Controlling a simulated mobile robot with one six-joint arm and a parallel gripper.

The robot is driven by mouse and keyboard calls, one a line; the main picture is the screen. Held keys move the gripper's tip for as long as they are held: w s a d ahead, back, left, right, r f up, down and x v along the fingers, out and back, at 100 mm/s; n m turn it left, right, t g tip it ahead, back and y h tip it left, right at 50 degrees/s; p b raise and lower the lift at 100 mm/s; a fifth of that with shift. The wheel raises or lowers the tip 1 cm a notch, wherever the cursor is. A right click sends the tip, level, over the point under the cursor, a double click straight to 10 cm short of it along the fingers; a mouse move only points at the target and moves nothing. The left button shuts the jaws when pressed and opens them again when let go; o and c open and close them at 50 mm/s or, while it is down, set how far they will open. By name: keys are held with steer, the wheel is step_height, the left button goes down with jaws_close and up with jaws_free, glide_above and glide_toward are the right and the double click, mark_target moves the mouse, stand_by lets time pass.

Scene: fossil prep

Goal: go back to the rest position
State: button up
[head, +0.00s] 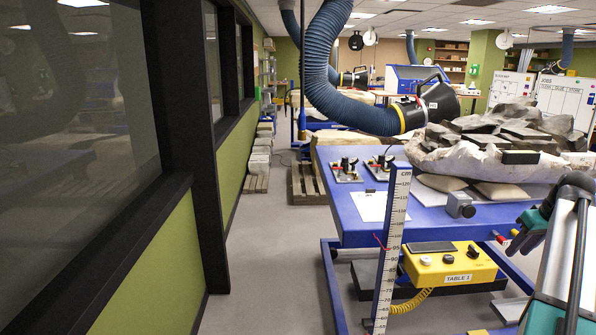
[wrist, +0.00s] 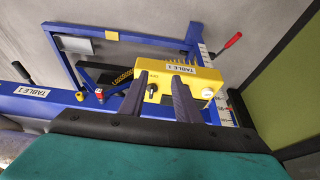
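My gripper (wrist: 157,82) shows in the wrist view as two dark fingers with a clear gap between them. It is open, and I see nothing held in it. Beyond the fingertips is the yellow control box (wrist: 207,82) with a "TABLE 1" label and a dark knob. The fingers overlap the box in the picture; I cannot tell the distance between them. The yellow box (head: 447,262) sits below the blue table top there.
The blue table (head: 440,213) carries a wrapped rock block (head: 480,160), small stands and a grey device (head: 460,205). An upright ruler (head: 392,250) stands at its near side. A blue hose (head: 325,80) hangs above.

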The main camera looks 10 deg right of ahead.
steer(key=w+a+f+n+g+y, duration=0.2)
steer(key=w+a+f, duration=0.2)
steer(key=a+f, duration=1)
steer(key=w+a+f+n+g+y, duration=0.1)
steer(key=w+a+f+g, duration=0.15)
steer(key=a+f, duration=1.15)
steer(key=s+a+f+g, duration=0.1)
steer(key=s+a+f, duration=0.2)
steer(key=a+f, duration=0.25)
steer(key=s+a+f+n+g, duration=0.1)
steer(key=s+a+f, duration=0.2)
steer(key=a+f, duration=0.3)
steer(key=s+a+f+g, duration=0.1)
steer(key=s+a+f, duration=0.25)
steer(key=f, duration=0.35)
steer(key=s+a+f+g, duration=0.2)
steer(key=s+a+f, duration=0.6)
steer(key=s, duration=0.2)
steer(key=s+a+f+m+h, duration=0.1)
steer(key=s+f, duration=0.2)
steer(key=s, duration=0.6)
steer(key=s+a+f+m+h, duration=0.1)
steer(key=s+f+m, duration=0.1)
steer(key=s, duration=0.7)
steer(key=shift+s+a+f+g+h, duration=0.3)
steer(key=shift+s+f+g+h, duration=0.1)
steer(key=shift+f, duration=0.4)
